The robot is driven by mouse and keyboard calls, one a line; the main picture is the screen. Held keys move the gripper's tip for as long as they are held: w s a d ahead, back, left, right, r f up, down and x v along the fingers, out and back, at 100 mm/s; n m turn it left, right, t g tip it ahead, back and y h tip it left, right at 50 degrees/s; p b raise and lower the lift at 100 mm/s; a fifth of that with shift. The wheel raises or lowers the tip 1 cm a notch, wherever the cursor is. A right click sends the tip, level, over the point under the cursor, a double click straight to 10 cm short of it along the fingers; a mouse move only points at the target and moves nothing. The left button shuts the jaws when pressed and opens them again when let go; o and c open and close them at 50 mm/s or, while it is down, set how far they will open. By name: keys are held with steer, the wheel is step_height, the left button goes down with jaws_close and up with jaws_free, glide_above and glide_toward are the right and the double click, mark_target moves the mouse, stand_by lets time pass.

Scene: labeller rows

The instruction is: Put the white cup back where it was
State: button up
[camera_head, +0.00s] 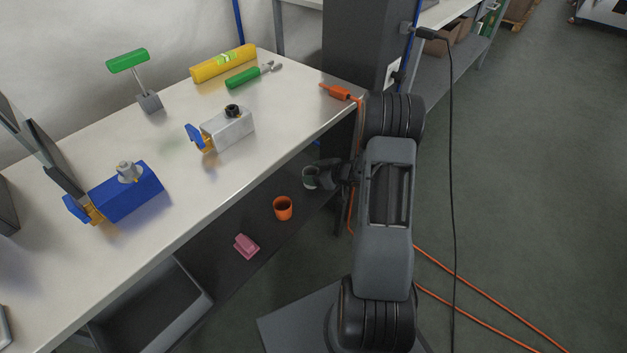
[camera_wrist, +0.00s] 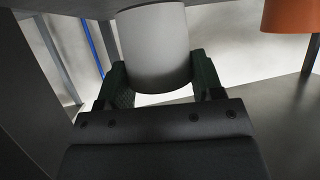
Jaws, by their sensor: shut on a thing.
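The white cup (camera_wrist: 153,45) is between the two dark green fingers of my gripper (camera_wrist: 160,82) in the wrist view, and my gripper is shut on it. In the head view my gripper (camera_head: 320,176) reaches in under the table edge, over the right end of the dark lower shelf (camera_head: 222,262). Only a small pale part of the cup (camera_head: 310,177) shows there. I cannot tell whether the cup touches the shelf.
An orange cup (camera_head: 283,208) stands on the lower shelf left of my gripper; it also shows in the wrist view (camera_wrist: 291,14). A pink block (camera_head: 246,245) lies farther left, beyond clear shelf. The white tabletop (camera_head: 285,150) overhangs; a dark pillar (camera_head: 352,45) stands behind.

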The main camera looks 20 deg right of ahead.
step_height(320, 180, down, 3)
steer(key=shift+r+b, duration=0.2)
steer(key=shift+b, duration=0.3)
steer(key=shift+r, duration=0.15)
steer(key=o, duration=1)
steer(key=shift+f, duration=0.2)
steer(key=shift+r, duration=0.1)
